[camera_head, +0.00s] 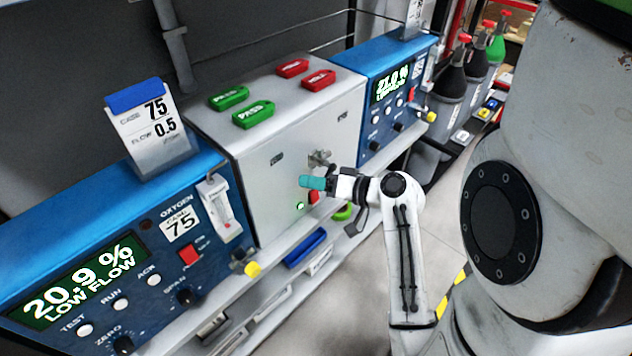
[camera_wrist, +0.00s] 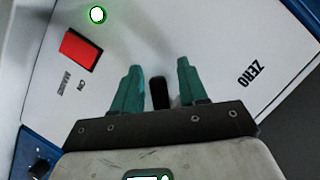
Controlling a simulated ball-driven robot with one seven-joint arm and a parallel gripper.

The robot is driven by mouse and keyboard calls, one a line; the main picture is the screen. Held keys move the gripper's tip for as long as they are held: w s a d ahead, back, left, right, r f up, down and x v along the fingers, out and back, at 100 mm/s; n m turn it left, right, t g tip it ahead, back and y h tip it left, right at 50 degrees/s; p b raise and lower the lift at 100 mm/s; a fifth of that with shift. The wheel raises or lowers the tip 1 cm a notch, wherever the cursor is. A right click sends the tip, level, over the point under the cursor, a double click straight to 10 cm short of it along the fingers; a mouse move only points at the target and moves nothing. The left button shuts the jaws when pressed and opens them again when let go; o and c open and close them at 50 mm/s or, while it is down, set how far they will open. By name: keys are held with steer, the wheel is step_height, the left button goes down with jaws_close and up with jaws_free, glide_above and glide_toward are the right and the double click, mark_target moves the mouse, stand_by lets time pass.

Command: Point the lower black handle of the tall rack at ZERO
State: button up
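The tall rack is the pale grey cabinet (camera_head: 262,150) between two blue analysers in the head view. Its front also fills much of the wrist view (camera_wrist: 210,35). A black handle (camera_wrist: 160,92) stands between my gripper's teal fingers in the wrist view, with a gap on both sides. The word ZERO (camera_wrist: 253,73) is printed on the panel, right of the handle. My gripper (camera_wrist: 159,65) is open around the handle. In the head view, my gripper (camera_head: 312,183) is at the cabinet front and hides the handle. Where the handle points is unclear.
A metal fitting (camera_head: 320,158) sticks out just above my gripper. A red switch (camera_wrist: 81,48) and a green lamp (camera_wrist: 97,15) sit on the panel. The blue analysers (camera_head: 150,235) (camera_head: 395,100) flank the cabinet. Gas bottles (camera_head: 450,95) stand at the right.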

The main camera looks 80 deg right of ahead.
jaws_close()
steer(key=shift+a+r, duration=0.1)
steer(key=shift+r, duration=0.05)
steer(key=m+p, duration=0.1)
steer(key=r+m+t+p, duration=0.1)
steer(key=m+t+y+p, duration=0.1)
steer(key=shift+w+a+r+m, duration=0.3)
steer(key=shift+a+r, duration=0.05)
steer(key=shift+a, duration=0.05)
steer(key=shift+a+r+m+t+p, duration=0.1)
steer(key=shift+r+m+t+p, duration=0.35)
steer(key=shift+m, duration=0.45)
steer(key=shift+r+m+t+p, duration=0.35)
steer(key=shift+m+p, duration=0.1)
steer(key=shift+m, duration=0.45)
jaws_free()
steer(key=shift+w, duration=0.1)
